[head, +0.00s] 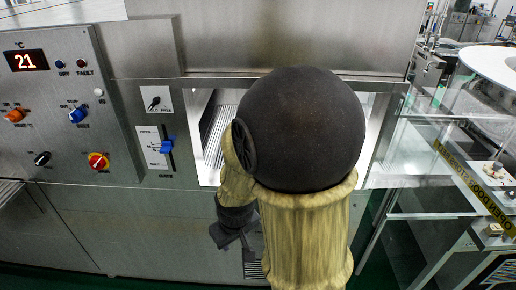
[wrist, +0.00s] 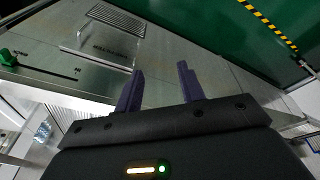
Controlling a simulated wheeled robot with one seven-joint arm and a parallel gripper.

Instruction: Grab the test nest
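My gripper (wrist: 160,68) is open in the wrist view, with two dark purple fingers apart and nothing between them. In the head view, the dark end of my arm (head: 232,235) hangs low in front of the washer's steel front, and its fingers are hard to make out. I cannot clearly identify the test nest in either view. The washer opening (head: 213,130) is partly hidden behind my arm.
The washer's control panel (head: 55,100), reading 21, is at left, with a blue gate lever (head: 167,146) beside the opening. A glass-sided frame with a yellow strip (head: 475,190) stands at right. Green floor (wrist: 205,30) shows in the wrist view.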

